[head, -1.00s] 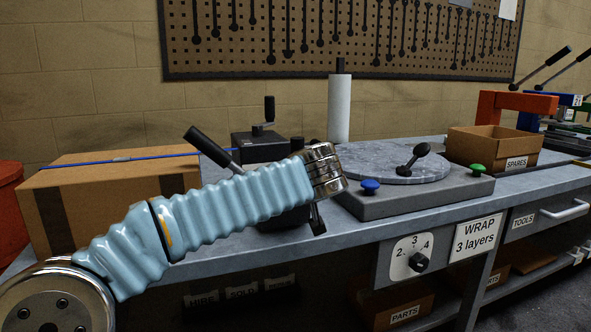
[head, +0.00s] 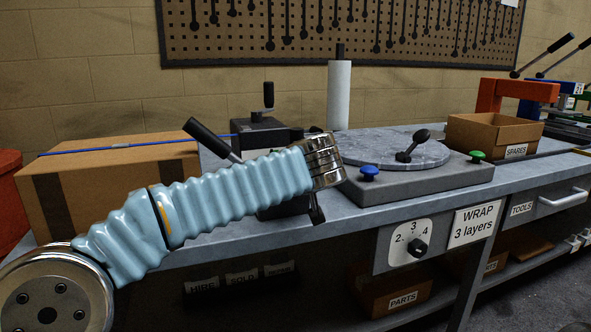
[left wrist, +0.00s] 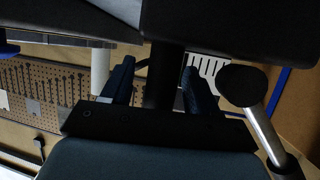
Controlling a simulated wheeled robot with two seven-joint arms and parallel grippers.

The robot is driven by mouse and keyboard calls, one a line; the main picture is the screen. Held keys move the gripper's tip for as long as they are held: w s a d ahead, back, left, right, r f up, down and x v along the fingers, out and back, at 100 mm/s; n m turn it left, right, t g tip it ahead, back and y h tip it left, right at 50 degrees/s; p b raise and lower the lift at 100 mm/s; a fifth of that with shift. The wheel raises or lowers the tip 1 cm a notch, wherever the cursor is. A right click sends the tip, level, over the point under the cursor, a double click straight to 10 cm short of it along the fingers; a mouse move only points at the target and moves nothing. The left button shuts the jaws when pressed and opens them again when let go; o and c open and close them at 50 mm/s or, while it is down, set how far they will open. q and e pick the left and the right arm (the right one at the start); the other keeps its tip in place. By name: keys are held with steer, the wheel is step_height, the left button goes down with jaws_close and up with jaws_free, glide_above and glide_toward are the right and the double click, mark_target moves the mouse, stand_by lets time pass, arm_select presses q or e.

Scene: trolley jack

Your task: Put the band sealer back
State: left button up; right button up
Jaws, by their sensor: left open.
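A black tool with an upright crank (head: 268,96) and a slanted, black-gripped lever (head: 207,136) stands on the bench behind my left forearm. It looks like the band sealer, but my arm hides much of it. My left arm crosses in front, and its gripper is mostly hidden beyond the metal wrist in the head view. In the left wrist view my left gripper (left wrist: 158,88) is open, its fingers on either side of a dark post (left wrist: 163,70). I cannot tell if they touch it. A black knob on a metal rod (left wrist: 246,86) is close beside the right finger. My right gripper is not in view.
A taped cardboard box (head: 110,190) with a blue strap (head: 120,147) stands left. A grey turntable (head: 385,150) with blue and green knobs is right of my wrist, a white roll (head: 339,95) behind it. The SPARES box (head: 490,138) is farther right.

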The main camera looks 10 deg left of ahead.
arm_select(q)
steer(key=v, duration=1.2)
steer(key=shift+b, duration=0.45)
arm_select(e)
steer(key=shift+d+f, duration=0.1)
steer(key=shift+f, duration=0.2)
